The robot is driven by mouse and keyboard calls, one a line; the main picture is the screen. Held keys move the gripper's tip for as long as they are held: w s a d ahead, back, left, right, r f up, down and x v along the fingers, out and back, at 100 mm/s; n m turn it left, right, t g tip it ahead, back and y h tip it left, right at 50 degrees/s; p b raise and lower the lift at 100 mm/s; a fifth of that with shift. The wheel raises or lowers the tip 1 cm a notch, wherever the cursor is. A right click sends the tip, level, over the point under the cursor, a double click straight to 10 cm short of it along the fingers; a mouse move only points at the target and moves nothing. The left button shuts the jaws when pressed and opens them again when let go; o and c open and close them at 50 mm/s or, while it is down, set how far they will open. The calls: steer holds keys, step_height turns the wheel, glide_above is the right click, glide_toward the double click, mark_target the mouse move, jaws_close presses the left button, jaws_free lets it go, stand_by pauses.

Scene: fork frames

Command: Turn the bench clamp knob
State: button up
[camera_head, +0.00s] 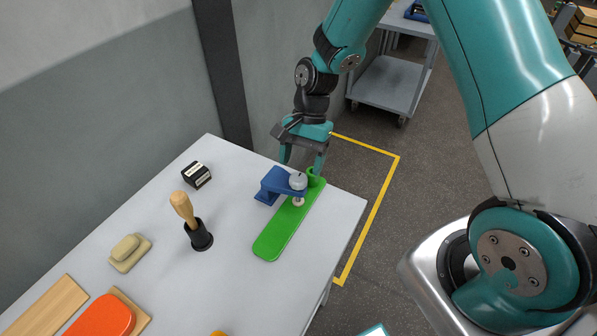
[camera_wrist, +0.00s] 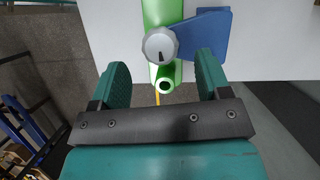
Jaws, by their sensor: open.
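The bench clamp (camera_head: 271,184) is a blue block near the far right end of the table, beside a green board. Its grey knob (camera_head: 298,181) is round and sits on top, over the board. In the wrist view the knob (camera_wrist: 161,44) shows a dark pointer mark, and the blue clamp body (camera_wrist: 205,38) lies to its right. My gripper (camera_head: 303,166) is open and empty, pointing down just behind the knob. In the wrist view its two teal fingers (camera_wrist: 163,72) stand wide apart, with the knob ahead of the gap between them. I cannot tell whether either finger touches anything.
A wooden-handled tool in a black cup (camera_head: 200,237), a black box (camera_head: 196,175) and a beige block (camera_head: 129,252) stand left on the white table (camera_head: 239,280). A wall runs behind.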

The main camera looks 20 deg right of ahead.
mark_target(297, 178)
steer(key=shift+x, duration=1.95)
steer(key=c, duration=0.9)
steer(key=shift+n, duration=0.4)
steer(key=n+h, duration=0.1)
steer(key=n, duration=0.1)
steer(key=n+g, duration=0.1)
steer(key=n, duration=0.1)
steer(key=shift+a+n+h, duration=0.1)
steer(key=shift+n+h, duration=0.3)
steer(key=n+h, duration=0.2)
steer(key=n, duration=0.3)
steer(key=shift+a, duration=0.1)
steer(key=n+h, duration=0.2)
steer(key=n, duration=0.3)
steer(key=shift+a+n, duration=0.1)
steer(key=shift+n, duration=0.3)
steer(key=n+t, duration=0.1)
steer(key=n, duration=0.1)
steer(key=n+h, duration=0.1)
steer(key=n, duration=0.2)
steer(key=shift+s+f+t+h+p, duration=0.1)
steer(key=shift+s+t+h+p, duration=0.05)
steer(key=shift+t+h+p, duration=0.2)
